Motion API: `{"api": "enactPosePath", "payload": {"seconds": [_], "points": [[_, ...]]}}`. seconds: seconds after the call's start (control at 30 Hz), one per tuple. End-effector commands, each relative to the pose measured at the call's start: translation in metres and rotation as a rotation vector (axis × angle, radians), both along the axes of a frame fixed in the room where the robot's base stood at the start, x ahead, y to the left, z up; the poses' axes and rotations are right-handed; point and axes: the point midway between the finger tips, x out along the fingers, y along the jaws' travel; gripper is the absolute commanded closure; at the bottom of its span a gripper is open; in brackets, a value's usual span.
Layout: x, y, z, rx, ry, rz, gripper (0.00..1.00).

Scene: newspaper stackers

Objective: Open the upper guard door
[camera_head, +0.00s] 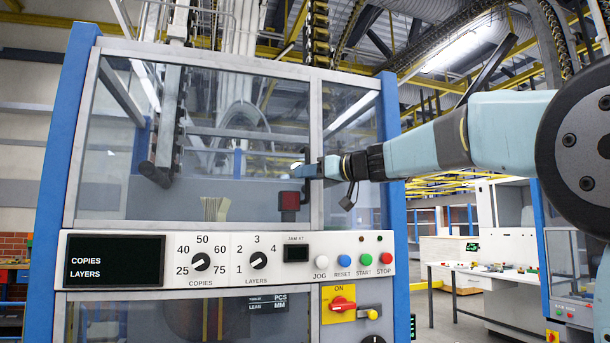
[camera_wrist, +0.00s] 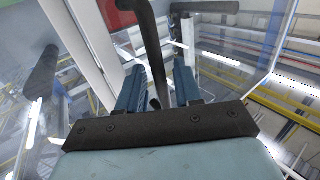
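The upper guard door (camera_head: 190,68) is a large clear panel in a pale metal frame on the blue-posted machine. It looks shut in the head view. My gripper (camera_head: 305,171) is at the door's right edge, just above a red block with a dark base (camera_head: 290,199). In the wrist view my gripper (camera_wrist: 163,88) has its two blue fingers apart. A dark curved bar (camera_wrist: 152,45), apparently the door's handle, runs between them. I cannot tell whether either finger touches it. The handle is mostly hidden by my gripper in the head view.
A control panel (camera_head: 220,241) with dials and coloured buttons lies below the door. A red rotary switch (camera_head: 341,304) on a yellow plate is lower right. A white workbench (camera_head: 485,278) stands behind at right.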

Motion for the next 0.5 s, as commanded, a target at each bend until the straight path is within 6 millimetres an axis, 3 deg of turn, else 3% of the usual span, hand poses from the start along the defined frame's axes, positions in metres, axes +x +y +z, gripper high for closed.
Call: {"api": "enactPosePath", "payload": {"seconds": [0.43, 0.5], "points": [[0.0055, 0.007, 0.0003, 0.0, 0.0, 0.0, 0.66], [0.0055, 0.007, 0.0002, 0.0, 0.0, 0.001, 0.72]]}}
